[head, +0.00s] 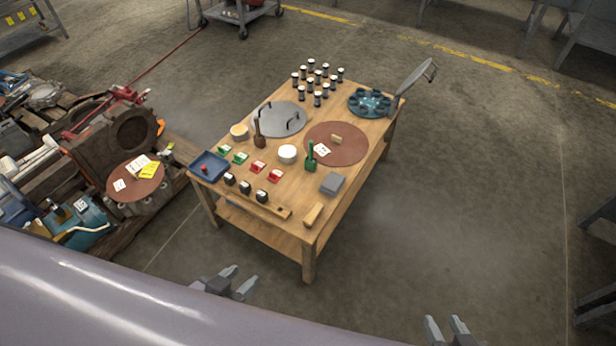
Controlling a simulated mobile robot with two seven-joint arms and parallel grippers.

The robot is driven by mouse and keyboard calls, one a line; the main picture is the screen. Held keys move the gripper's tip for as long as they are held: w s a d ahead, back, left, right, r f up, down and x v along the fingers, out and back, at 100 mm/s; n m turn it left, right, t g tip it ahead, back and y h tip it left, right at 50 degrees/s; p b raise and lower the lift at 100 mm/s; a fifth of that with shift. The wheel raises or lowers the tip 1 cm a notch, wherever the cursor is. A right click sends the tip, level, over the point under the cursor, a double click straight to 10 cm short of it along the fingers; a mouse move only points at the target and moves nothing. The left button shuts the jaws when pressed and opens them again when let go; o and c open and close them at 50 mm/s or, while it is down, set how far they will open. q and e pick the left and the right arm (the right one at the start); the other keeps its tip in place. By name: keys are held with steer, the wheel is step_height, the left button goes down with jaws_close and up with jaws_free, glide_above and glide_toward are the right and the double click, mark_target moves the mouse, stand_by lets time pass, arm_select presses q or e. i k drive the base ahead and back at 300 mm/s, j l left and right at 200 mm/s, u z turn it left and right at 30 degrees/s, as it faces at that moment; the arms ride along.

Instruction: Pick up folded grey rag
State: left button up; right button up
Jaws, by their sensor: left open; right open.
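The folded grey rag (333,183) appears as a small grey block lying near the right edge of the wooden table (228,197), to the right of a green-handled item (311,158). My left gripper (241,280) is open and empty, low in the view and in front of the table's near side. My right gripper (446,326) is open at the bottom edge, right of the table and well apart from the rag. Only the ends of both grippers show.
A wooden block (313,214) lies near the rag at the table's near corner. A brown disc (345,151) lies behind it. Several black-and-white jars (318,99) stand at the back. A loaded pallet (133,219) is at left.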

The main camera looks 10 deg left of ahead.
mark_target(334, 182)
steer(key=i+l+u, duration=0.2)
steer(key=u, duration=0.25)
steer(key=i+l+u, duration=0.15)
steer(key=u, duration=0.3)
steer(key=i+l+u, duration=0.15)
steer(key=l+u, duration=0.15)
steer(key=i+l+u, duration=0.1)
steer(key=l+u, duration=0.2)
steer(key=i+l+u, duration=0.1)
steer(key=l+u, duration=0.2)
steer(key=l, duration=0.15)
